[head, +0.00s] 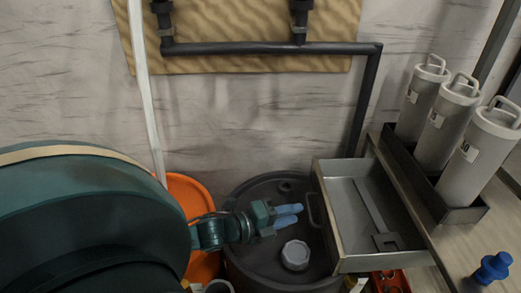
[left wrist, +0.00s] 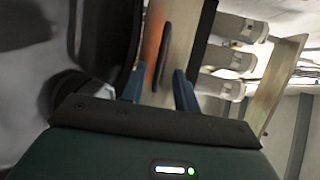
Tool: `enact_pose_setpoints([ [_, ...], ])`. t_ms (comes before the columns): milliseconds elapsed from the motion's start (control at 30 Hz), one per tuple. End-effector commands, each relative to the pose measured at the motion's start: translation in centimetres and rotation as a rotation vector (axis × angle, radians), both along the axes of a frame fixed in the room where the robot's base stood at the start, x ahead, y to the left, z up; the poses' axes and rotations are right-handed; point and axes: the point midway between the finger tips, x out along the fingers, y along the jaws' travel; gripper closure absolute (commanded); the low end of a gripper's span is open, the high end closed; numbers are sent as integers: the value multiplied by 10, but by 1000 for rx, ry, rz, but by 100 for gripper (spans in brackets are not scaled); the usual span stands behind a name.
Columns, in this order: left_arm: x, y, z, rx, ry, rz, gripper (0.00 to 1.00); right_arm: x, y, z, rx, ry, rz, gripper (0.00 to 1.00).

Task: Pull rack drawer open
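The rack drawer (head: 340,262) is a shallow grey metal tray that stands out from the bench, to the left of the canister rack. Its bar handle (head: 312,211) is on the left-facing front. My left gripper (head: 300,214), with blue fingers, is just left of the handle and points at it. In the left wrist view the gripper (left wrist: 158,88) has its fingers apart, with the dark handle (left wrist: 162,64) between and beyond them against the pale drawer front (left wrist: 182,45). I see no contact with the handle. My right gripper is not in view.
A dark drum (head: 255,270) with a white cap (head: 295,255) stands below the gripper. An orange bucket (head: 190,190) is to its left. Several grey canisters (head: 440,120) stand in a rack on the bench (head: 425,235). A blue knob-like thing (head: 492,268) is at lower right.

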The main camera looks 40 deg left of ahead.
Motion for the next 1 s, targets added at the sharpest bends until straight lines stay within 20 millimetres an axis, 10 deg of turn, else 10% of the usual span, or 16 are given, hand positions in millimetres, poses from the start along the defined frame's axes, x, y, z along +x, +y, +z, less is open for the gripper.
enact_pose_setpoints([
  [500, -78, 31, 17, 1, 3, 0, 69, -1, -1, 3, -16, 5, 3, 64],
  [1000, -87, 35, 19, 0, 0, 0, 69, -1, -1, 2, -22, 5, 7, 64],
])
